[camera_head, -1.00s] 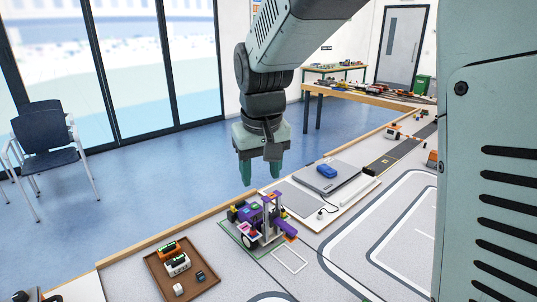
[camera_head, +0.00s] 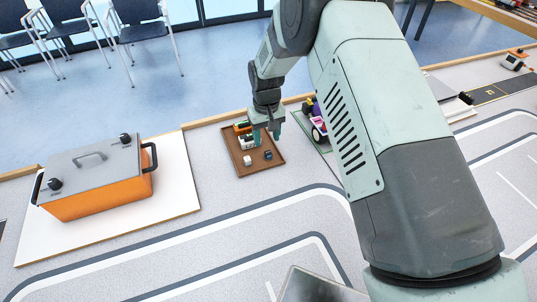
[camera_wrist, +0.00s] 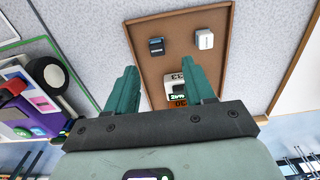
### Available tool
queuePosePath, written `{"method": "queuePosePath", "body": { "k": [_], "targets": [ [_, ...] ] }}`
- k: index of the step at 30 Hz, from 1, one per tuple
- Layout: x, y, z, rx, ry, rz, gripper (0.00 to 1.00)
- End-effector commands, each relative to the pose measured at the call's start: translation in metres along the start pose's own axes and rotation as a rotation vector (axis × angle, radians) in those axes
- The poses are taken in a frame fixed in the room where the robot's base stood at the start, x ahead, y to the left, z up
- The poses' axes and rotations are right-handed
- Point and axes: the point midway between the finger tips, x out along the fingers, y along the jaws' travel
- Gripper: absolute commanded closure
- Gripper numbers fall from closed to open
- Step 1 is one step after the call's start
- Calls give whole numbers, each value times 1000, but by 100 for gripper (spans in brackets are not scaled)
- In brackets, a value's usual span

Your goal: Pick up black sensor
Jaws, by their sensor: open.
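A small dark block, which looks like the black sensor (camera_head: 268,154), lies in a brown tray (camera_head: 239,166). It shows in the wrist view (camera_wrist: 156,46) near the tray's left edge, with a pale label on it. My gripper (camera_head: 266,139) hangs over the tray, pointing down. In the wrist view my gripper (camera_wrist: 160,66) has its two green fingers apart with nothing held. The dark block shows beyond the fingertips, apart from them.
A small white block (camera_wrist: 204,39) lies beside the dark one. A white module (camera_head: 248,143) and an orange one (camera_head: 242,126) sit near the fingers. A purple wheeled model (camera_wrist: 35,100) stands beside the tray. An orange box (camera_head: 95,187) stands on a white board at left.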

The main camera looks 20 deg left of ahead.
Motion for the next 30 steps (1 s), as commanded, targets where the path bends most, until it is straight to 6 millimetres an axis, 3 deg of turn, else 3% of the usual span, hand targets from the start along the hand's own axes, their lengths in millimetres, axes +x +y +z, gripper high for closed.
{"method": "queuePosePath", "body": {
  "k": [15,24,30],
  "targets": [
    [58,4,-4,1,0,1,47],
    [62,4,-4,1,1,1,47],
    [62,4,-4,1,1,1,77]
  ]
}}
